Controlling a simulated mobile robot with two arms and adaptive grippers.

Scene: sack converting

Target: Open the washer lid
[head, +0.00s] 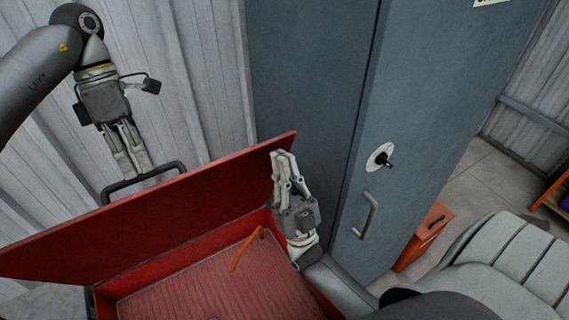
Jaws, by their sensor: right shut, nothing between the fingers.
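The red washer lid (205,190) stands raised, tilted up along the far-left side of the red washer (105,302). A black handle (165,169) sits at the lid's upper edge. My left gripper (138,176) points down, with its fingertips close to this handle. I cannot tell whether they touch it, or whether the fingers are shut. My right gripper (282,154) is shut and empty, pointing up by the right end of the lid. I cannot tell whether it touches the lid. The ribbed washer inside is visible, with an orange strip (246,250) in it.
A tall blue-grey cabinet (430,90) with a handle (367,215) and a dark knob stands close behind and right of the washer. A red box (425,235) sits on the floor at right. Corrugated wall stands behind.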

